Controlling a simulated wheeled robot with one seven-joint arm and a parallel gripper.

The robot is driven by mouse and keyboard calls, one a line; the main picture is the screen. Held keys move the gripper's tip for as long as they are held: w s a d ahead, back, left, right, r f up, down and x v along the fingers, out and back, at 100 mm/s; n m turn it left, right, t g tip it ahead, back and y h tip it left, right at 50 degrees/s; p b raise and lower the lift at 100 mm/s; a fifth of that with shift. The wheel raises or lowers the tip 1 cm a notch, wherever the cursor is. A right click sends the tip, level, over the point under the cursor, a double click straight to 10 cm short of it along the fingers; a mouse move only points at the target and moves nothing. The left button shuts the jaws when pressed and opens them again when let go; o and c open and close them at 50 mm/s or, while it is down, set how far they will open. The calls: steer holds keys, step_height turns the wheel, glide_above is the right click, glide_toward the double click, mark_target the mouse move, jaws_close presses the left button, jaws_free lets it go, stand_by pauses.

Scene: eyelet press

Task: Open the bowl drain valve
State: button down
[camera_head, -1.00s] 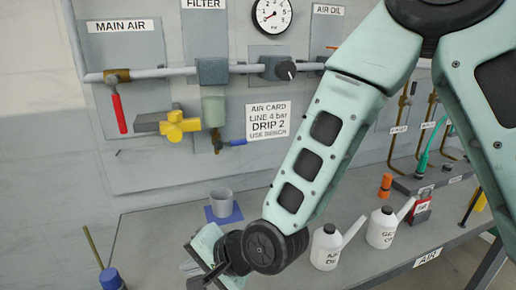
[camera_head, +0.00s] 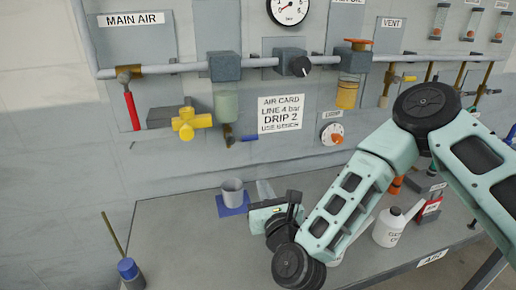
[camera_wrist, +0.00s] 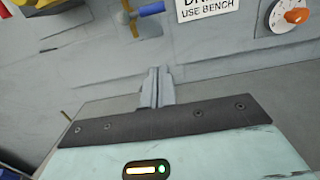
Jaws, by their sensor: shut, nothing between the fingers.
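The drain valve (camera_head: 228,136) is a small brass piece under the greenish filter bowl (camera_head: 226,105) on the wall panel. Its blue handle (camera_head: 243,138) points to the right, roughly level. In the wrist view the blue handle (camera_wrist: 151,9) and the brass valve body (camera_wrist: 130,18) show at the top edge, partly cut off. My gripper (camera_head: 263,188) is shut and empty, below and slightly right of the valve, apart from it. Its closed fingers (camera_wrist: 156,82) point up toward the wall in the wrist view.
A grey cup (camera_head: 232,192) on a blue mat (camera_head: 234,211) stands on the bench just left of my gripper. A yellow valve knob (camera_head: 191,123) and red lever (camera_head: 132,110) are left of the bowl.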

mark_target(243, 139)
steer(key=w+a+r+p, duration=0.3)
steer(key=w+p, duration=0.4)
steer(key=w, duration=0.3)
steer(key=shift+w+r, duration=0.15)
steer(key=shift+r, duration=0.55)
